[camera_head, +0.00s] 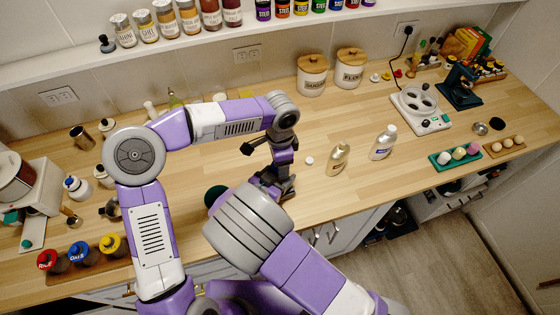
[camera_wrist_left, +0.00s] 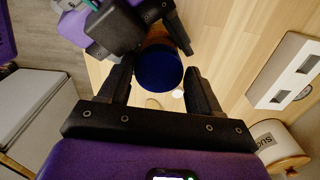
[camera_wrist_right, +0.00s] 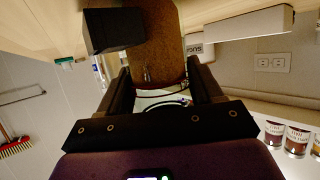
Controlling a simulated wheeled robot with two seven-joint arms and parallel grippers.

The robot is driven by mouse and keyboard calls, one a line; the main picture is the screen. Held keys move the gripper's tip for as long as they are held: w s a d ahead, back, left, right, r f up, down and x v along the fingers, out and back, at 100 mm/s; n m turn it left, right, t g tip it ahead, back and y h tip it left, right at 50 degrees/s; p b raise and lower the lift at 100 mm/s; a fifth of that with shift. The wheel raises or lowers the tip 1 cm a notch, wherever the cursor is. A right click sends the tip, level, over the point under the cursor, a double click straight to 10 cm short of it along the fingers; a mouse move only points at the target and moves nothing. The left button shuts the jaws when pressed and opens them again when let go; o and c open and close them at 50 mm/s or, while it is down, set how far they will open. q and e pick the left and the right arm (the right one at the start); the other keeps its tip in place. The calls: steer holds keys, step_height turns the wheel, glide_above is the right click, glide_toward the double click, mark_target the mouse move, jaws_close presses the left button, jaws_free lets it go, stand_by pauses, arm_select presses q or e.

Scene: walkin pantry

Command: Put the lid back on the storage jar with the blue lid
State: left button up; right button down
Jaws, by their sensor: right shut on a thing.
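A dark blue round lid (camera_wrist_left: 158,70) shows face-on between the fingers of my left gripper (camera_wrist_left: 160,84) in the left wrist view. A brown jar body (camera_wrist_left: 158,38) shows directly behind it; I cannot tell whether the lid is seated. My left gripper is open around the lid. My right gripper (camera_wrist_right: 157,88) is shut on the brown-filled jar (camera_wrist_right: 157,40) in the right wrist view. In the head view both hands meet above the counter, the left (camera_head: 265,148) over the right (camera_head: 276,185); the arms hide the jar there.
Jars with red (camera_head: 47,260), blue (camera_head: 76,252) and yellow (camera_head: 112,245) tops stand at the counter's lower left. Canisters (camera_head: 311,78) stand behind.

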arm_select(q)
steer(key=shift+o, duration=1.2)
steer(key=shift+r, duration=0.1)
steer(key=shift+r, duration=2.15)
steer(key=shift+c, duration=0.4)
steer(key=n, duration=0.2)
steer(key=r+n, duration=0.1)
steer(key=n, duration=0.1)
steer(key=shift+s+r, duration=0.1)
steer(key=shift+r, duration=0.1)
step_height(320, 180, up, 2)
steer(key=n, duration=0.5)
steer(key=shift+n, duration=0.4)
